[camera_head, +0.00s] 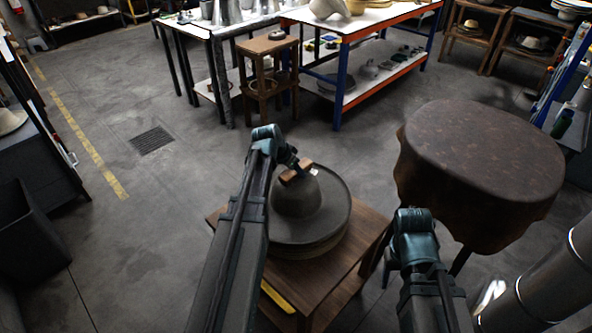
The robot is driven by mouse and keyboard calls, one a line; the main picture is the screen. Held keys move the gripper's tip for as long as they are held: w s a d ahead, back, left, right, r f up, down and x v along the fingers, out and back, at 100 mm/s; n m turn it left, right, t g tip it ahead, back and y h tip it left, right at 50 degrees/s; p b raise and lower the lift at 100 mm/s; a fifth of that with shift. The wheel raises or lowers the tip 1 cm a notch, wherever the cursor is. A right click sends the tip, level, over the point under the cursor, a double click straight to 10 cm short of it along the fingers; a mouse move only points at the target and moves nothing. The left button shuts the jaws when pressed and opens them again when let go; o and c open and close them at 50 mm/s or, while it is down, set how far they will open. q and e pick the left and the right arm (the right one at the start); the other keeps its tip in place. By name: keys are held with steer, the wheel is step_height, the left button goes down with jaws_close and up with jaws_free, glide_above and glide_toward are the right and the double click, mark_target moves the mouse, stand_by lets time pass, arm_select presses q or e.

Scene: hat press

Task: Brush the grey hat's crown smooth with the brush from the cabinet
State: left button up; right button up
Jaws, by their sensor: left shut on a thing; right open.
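The grey hat (330,215) lies brim down on a wooden stand, on what looks like a stack of other brims. Its rounded crown (297,200) points up. My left gripper (294,165) is shut on the brush (297,172), a small block with a brown wooden back. The brush is at the top of the crown; I cannot tell whether it touches the felt. My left arm covers the hat's left side. My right gripper (413,222) is to the right of the stand, apart from the hat, and its fingers are hard to make out. The cabinet is not clearly identifiable.
The wooden stand (350,283) has a yellow strip (278,297) near its front left. A round table with a dark brown cover (485,160) stands close on the right. A wooden stool (268,75) and workbenches (345,45) stand behind.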

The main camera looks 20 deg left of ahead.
arm_select(q)
steer(key=shift+f+b, duration=0.5)
steer(key=shift+f, duration=0.05)
stand_by(0.4)
steer(key=shift+s, duration=0.1)
steer(key=shift+s+a, duration=0.2)
steer(key=shift+s, duration=0.3)
steer(key=shift+s+a, duration=0.15)
steer(key=shift+s, duration=0.3)
steer(key=shift+w, duration=0.15)
steer(key=shift+w+d, duration=0.25)
steer(key=shift+w, duration=0.4)
steer(key=shift+w+d, duration=0.2)
steer(key=shift+w, duration=0.45)
steer(key=shift+w+d, duration=0.25)
steer(key=shift+w, duration=0.4)
steer(key=shift+s, duration=0.2)
steer(key=shift+s+a, duration=0.25)
steer(key=shift+s, duration=0.4)
steer(key=shift+s+a, duration=0.2)
steer(key=shift+s, duration=0.5)
steer(key=shift+s+a, duration=0.25)
steer(key=shift+s, duration=0.4)
steer(key=shift+f, duration=0.1)
